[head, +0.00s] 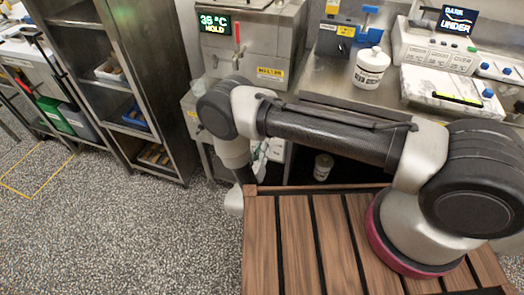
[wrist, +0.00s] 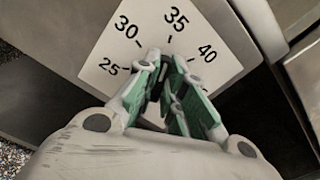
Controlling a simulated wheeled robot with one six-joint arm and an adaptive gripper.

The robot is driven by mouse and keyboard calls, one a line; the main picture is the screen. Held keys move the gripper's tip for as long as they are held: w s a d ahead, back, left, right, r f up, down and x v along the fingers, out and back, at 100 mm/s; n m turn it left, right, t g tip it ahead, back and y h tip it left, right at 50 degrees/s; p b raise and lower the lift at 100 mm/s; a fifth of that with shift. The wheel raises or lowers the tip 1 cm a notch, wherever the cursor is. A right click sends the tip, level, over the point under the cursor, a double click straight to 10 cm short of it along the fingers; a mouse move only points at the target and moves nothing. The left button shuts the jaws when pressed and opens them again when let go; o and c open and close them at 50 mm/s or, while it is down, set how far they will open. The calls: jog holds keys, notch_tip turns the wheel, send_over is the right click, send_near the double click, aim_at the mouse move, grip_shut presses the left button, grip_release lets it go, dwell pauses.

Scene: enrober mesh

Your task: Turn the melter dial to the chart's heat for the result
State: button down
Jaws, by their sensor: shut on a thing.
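The melter (head: 262,48) is a steel unit with a yellow label at the back. Its green-lit display (head: 215,23) appears to read 36 °C and MOLD. In the wrist view, a white scale plate (wrist: 105,62) shows 25, 30, 35 and 40 with tick marks. My gripper (wrist: 165,80) has its green-padded fingers shut over the middle of this plate, on the dial. The fingers hide nearly all of the dial, so I cannot read its pointer surely. In the head view my arm hides the dial and most of my gripper.
A dark screen (head: 457,20) at the back right reads DARK and UNDER. A white tub (head: 370,68) stands on the steel counter (head: 322,78) beside a control box (head: 430,48). A shelf rack (head: 120,85) stands left of the melter. The speckled floor at left is clear.

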jog(key=shift+a+f+n, duration=0.1)
jog(key=shift+f+n, duration=0.1)
jog(key=shift+n, duration=4.8)
jog(key=shift+a+f+n, duration=0.1)
jog(key=shift+f+n, duration=0.05)
jog(key=shift+n, duration=4.85)
jog(key=c, duration=1.5)
grip_release()
jog(key=shift+d, duration=0.1)
